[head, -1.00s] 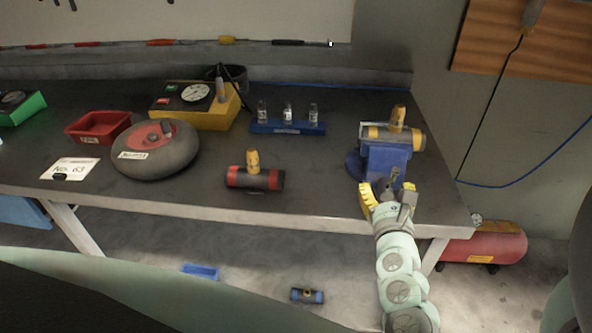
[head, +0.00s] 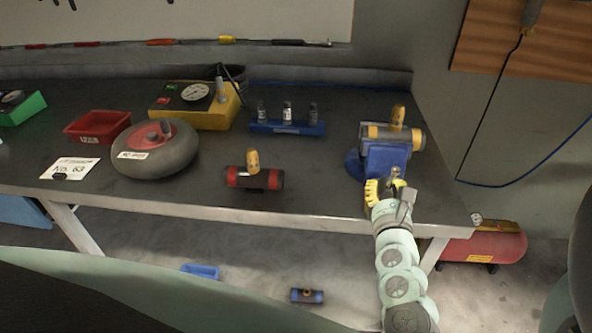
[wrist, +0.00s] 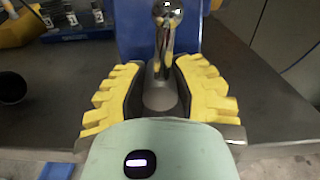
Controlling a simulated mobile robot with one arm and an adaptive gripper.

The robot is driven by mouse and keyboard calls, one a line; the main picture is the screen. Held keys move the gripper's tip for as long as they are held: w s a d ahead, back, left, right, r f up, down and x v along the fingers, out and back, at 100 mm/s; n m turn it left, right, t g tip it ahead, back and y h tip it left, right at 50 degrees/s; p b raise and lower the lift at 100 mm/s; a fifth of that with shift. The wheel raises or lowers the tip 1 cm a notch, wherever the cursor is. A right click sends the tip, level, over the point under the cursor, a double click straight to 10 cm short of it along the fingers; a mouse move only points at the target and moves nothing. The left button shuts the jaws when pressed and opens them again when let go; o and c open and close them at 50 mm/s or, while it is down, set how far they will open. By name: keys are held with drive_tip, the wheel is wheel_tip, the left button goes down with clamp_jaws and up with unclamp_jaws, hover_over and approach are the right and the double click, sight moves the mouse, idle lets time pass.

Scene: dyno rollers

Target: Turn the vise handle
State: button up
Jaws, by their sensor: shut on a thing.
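The blue vise (head: 384,160) is at the right end of the workbench and clamps a grey and yellow cylinder (head: 408,137). Its metal handle (head: 395,173) is on the near side, mostly hidden by my gripper in the head view. In the wrist view the shiny round end of the handle (wrist: 167,12) points away from me, in front of the blue vise body (wrist: 133,35). My gripper (head: 386,188) is at the front of the vise. Its yellow-padded fingers (wrist: 160,85) stand on both sides of the handle and are shut on it; the exact contact is partly hidden.
A red and black roller (head: 240,179) lies on the bench left of the vise. A blue rack with several small bottles (head: 287,127) stands behind it. A grey wheel (head: 160,160) sits further left.

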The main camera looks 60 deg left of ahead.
clamp_jaws()
drive_tip(key=shift+m, duration=0.4)
